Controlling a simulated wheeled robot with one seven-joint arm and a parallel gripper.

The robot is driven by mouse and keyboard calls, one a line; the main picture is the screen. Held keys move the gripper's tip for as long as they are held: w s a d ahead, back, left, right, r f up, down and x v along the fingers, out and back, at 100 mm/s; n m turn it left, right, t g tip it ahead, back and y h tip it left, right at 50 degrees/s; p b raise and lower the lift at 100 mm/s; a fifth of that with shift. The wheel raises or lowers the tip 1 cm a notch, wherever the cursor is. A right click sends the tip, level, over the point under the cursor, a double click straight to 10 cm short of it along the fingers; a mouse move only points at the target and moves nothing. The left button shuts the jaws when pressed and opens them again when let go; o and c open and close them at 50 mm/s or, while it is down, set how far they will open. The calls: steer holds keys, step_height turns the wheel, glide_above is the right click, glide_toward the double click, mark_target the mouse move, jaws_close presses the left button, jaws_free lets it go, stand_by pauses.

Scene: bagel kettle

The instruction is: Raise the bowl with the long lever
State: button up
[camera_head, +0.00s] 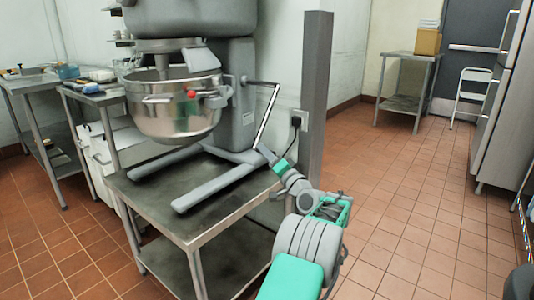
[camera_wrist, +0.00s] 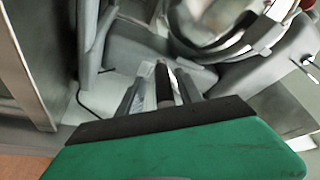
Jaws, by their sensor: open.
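The steel bowl (camera_head: 172,112) hangs in the grey stand mixer on a metal table. Part of the bowl (camera_wrist: 210,22) also shows at the top of the wrist view. The long lever (camera_head: 268,112) comes out of the mixer's right side and bends down toward my gripper. My gripper (camera_head: 262,152) is at the lever's lower end. In the wrist view my gripper (camera_wrist: 162,78) is open, with a dark rod, seemingly the lever's handle (camera_wrist: 163,88), between its fingers. I cannot tell whether either finger touches it.
The mixer table (camera_head: 205,225) stands below and left of my arm. A grey post (camera_head: 316,95) and a wall outlet with a plug (camera_head: 298,122) are close behind the gripper. Side tables with kitchen items stand at left.

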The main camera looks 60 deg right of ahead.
steer(key=p+v, duration=0.1)
steer(key=v, duration=0.6)
steer(key=shift+s, duration=0.1)
